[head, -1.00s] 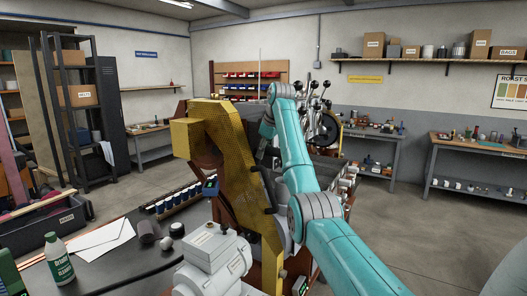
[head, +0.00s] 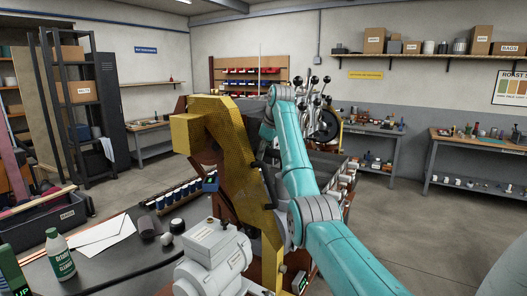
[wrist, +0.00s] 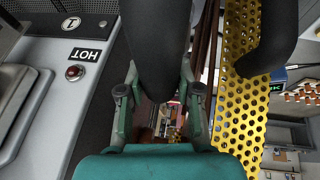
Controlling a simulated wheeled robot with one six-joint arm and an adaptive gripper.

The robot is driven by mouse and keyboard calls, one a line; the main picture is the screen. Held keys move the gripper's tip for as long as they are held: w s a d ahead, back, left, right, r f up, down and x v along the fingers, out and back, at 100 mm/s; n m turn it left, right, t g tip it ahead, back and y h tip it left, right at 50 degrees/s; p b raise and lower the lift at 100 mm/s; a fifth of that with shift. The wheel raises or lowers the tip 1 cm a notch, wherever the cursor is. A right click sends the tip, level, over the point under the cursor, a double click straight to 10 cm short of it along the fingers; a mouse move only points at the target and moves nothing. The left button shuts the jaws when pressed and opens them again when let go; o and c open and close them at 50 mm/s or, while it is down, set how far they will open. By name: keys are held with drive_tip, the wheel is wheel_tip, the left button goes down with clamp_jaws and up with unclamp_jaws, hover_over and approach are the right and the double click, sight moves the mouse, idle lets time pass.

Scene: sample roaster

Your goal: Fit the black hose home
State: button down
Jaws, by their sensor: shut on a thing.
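The black hose (wrist: 157,40) is a thick dark tube in the wrist view, coming down from the top edge between my fingers. My gripper (wrist: 157,90) is shut on it, with a finger on either side. The hose's lower end shows just between the fingers, above the teal gripper body. Another black curved tube (wrist: 268,42) shows at the right, in front of the yellow perforated guard; I cannot tell whether it joins the hose. No fitting for the hose is clearly visible. In the head view my gripper is hidden behind my arm and the machine.
The yellow perforated guard (head: 225,125) stands close beside my arm; it also runs down the right of the wrist view (wrist: 240,105). A grey panel with a HOT label (wrist: 84,54) and red button (wrist: 75,72) lies at the left. A bottle (head: 60,257) stands on the dark bench.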

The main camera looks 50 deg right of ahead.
drive_tip(key=shift+f, duration=0.95)
drive_tip(key=c, duration=0.7)
unclamp_jaws()
drive_tip(key=shift+f, duration=0.1)
drive_tip(key=v, duration=0.7)
drive_tip(key=shift+r, duration=0.3)
